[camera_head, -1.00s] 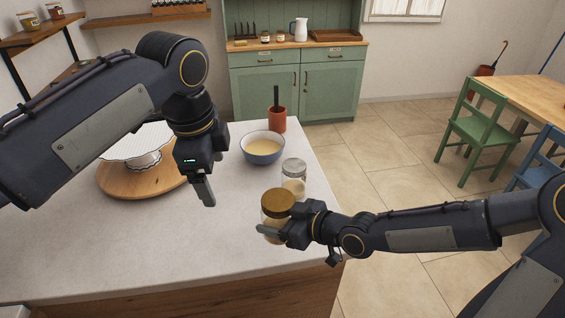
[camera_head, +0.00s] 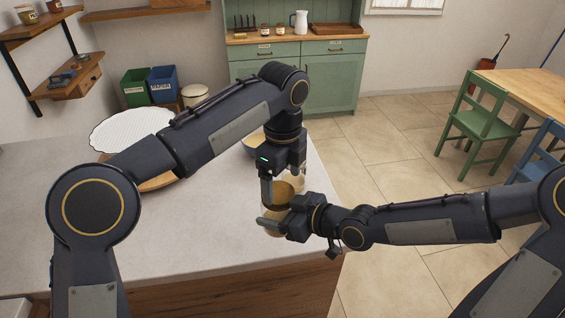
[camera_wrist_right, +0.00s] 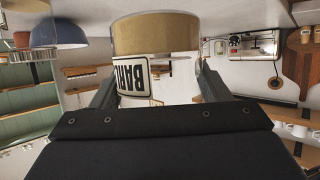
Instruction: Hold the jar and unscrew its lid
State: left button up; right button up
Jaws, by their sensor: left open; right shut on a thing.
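The jar (camera_head: 274,214) stands near the counter's right edge, with a brown lid (camera_head: 285,190) on top. My right gripper (camera_head: 270,226) is shut around the jar's body from the right. In the right wrist view, which is upside down, the jar's label (camera_wrist_right: 133,80) and tan contents (camera_wrist_right: 155,35) show between the fingers; the lid is hidden there. My left gripper (camera_head: 281,188) points down over the jar and is open, one finger beside the lid's left side. The other finger is hard to make out, and I cannot tell whether they touch the lid.
The counter's front (camera_head: 190,240) is clear.

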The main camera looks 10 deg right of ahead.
pick_arm(q)
jog(key=shift+f, duration=1.15)
jog(key=c, duration=1)
jog(key=n, duration=0.3)
jog(key=shift+w+r, duration=0.15)
jog(key=n, duration=0.3)
jog(key=shift+w+n, duration=0.15)
jog(key=shift+n, duration=0.25)
jog(key=o, duration=1)
jog(key=shift+a, duration=0.1)
jog(key=shift+o, duration=0.3)
